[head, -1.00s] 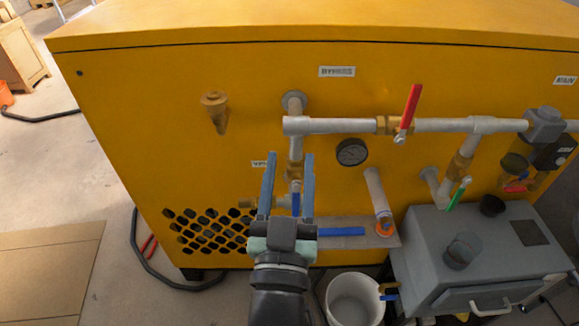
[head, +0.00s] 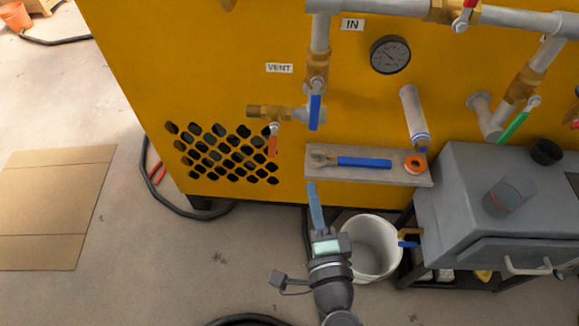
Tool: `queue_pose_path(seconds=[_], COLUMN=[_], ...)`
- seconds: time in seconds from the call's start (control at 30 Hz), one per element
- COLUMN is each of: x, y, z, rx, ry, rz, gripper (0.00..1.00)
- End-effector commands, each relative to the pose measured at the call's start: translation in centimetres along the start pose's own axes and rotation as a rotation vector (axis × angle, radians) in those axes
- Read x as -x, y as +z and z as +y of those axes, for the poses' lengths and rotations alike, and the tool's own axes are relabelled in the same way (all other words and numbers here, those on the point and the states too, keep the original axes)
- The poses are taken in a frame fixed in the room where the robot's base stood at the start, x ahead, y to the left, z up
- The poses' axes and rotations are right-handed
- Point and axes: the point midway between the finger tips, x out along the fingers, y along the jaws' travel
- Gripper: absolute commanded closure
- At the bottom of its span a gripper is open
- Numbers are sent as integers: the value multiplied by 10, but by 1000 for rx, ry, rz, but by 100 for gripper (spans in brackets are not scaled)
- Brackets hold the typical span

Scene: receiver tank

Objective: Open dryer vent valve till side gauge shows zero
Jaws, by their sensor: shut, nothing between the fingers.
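The yellow dryer cabinet (head: 230,75) fills the back of the head view. Under the VENT label (head: 279,68), a brass vent valve (head: 268,112) has a small red-orange handle (head: 272,140) hanging down. A valve with a blue handle (head: 315,112) sits on the vertical pipe just to its right. The round side gauge (head: 390,55) has a dark face, and its needle is too small to read. My gripper (head: 313,190) is shut and empty, below the valves at the left end of the small shelf, apart from the vent valve.
The grey shelf (head: 385,176) holds a blue-handled wrench (head: 362,162) and an orange tape roll (head: 414,163). A white bucket (head: 350,262) stands below. A grey box (head: 470,200) with a green-handled valve (head: 513,126) above is at right. Cardboard (head: 55,215) lies on the floor at left.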

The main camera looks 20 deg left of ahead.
Motion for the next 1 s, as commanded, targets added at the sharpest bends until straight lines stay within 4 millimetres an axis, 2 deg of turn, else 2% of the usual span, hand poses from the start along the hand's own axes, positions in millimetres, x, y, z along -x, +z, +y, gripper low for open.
queue_pose_path(seconds=[0.03, 0.1, 0.23, 0.33, 0.47, 0.83, 1.0], x=[3, 6, 8, 2, -17, -92, -96], y=[0, 0, 0, 0, 1, 2, 27], z=[12, 15, 15, 13, 11, 5, 0], rx=[-59, -124, -185, -194, -191, -189, -190], ry=[-19, -43, -71, -77, -78, -77, -74], rz=[-6, -14, -24, -26, -28, -27, -27], gripper=[100, 100, 100, 100, 100, 100, 100])
